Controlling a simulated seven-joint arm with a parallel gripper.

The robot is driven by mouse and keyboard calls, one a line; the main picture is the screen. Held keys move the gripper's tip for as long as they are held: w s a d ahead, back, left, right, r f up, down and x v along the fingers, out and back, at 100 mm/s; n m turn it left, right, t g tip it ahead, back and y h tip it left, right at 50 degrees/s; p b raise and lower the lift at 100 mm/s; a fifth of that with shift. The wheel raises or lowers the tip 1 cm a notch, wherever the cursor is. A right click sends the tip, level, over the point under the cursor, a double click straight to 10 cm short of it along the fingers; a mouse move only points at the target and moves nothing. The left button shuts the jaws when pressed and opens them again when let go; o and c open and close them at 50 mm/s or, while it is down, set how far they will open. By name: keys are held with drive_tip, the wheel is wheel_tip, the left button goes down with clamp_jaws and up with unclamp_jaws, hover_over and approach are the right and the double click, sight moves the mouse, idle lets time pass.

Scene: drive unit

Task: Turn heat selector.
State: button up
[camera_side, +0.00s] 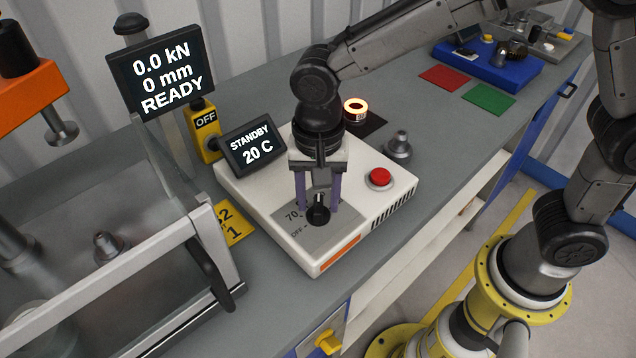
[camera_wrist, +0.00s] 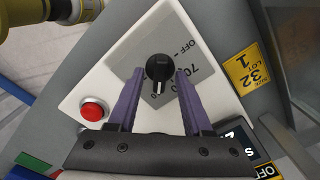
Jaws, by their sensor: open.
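The heat selector is a round black knob (camera_side: 319,215) with a pale pointer line, on a grey dial plate marked OFF and 70 at the front of a white heater unit (camera_side: 281,239). In the wrist view the knob (camera_wrist: 159,69) sits between the tips of my two purple fingers, with a gap on each side. My gripper (camera_side: 319,209) is open, pointing down, with its fingers either side of the knob. The display (camera_side: 252,146) on the unit reads STANDBY 20 C. Part of the dial's markings is hidden by my fingers.
A red button (camera_side: 380,178) is on the unit's right side. A glowing ring part (camera_side: 355,109) and a grey metal part (camera_side: 399,146) stand behind it. The press with its clear guard and dark handle (camera_side: 209,271) is at left. Its screen (camera_side: 162,75) reads READY.

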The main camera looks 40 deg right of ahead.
sight(318, 203)
wheel_tip(318, 203, up, 14)
idle(0.5)
